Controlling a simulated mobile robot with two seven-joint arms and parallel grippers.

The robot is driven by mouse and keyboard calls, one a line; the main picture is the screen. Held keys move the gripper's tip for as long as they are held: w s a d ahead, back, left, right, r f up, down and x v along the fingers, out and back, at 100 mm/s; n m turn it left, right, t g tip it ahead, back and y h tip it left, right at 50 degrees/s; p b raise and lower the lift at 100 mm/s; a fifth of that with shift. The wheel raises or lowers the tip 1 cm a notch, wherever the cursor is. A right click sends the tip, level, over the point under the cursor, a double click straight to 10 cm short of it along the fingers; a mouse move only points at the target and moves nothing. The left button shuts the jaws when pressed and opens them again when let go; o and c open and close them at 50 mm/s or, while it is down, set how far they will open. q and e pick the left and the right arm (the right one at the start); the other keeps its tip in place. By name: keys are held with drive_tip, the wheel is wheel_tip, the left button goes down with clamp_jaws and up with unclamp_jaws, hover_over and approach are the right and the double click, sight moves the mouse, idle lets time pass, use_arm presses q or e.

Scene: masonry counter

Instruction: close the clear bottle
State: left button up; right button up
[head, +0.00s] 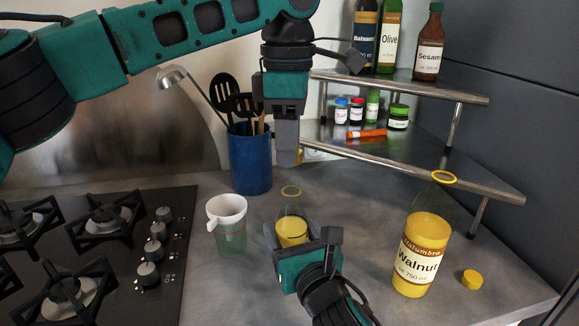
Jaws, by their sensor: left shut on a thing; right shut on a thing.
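A small clear bottle (291,224) with yellow liquid stands upright on the counter, its mouth open with a yellow ring at the neck. My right gripper (303,246) comes from the front and is shut on the bottle's lower body, hiding its base. My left gripper (287,160) points down above the bottle's mouth, with a gap between. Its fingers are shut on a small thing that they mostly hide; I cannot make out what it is.
A white-rimmed cup or funnel-topped glass (228,222) stands close left. A large open Walnut bottle (423,245) and a loose yellow cap (472,279) are right. A blue utensil pot (250,160) stands behind, the hob (105,250) left, and a steel corner shelf (420,160) back right.

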sight(289, 202)
use_arm(q)
drive_tip(key=shift+f, duration=0.85)
drive_tip(key=shift+f, duration=0.85)
drive_tip(key=shift+f, duration=0.6)
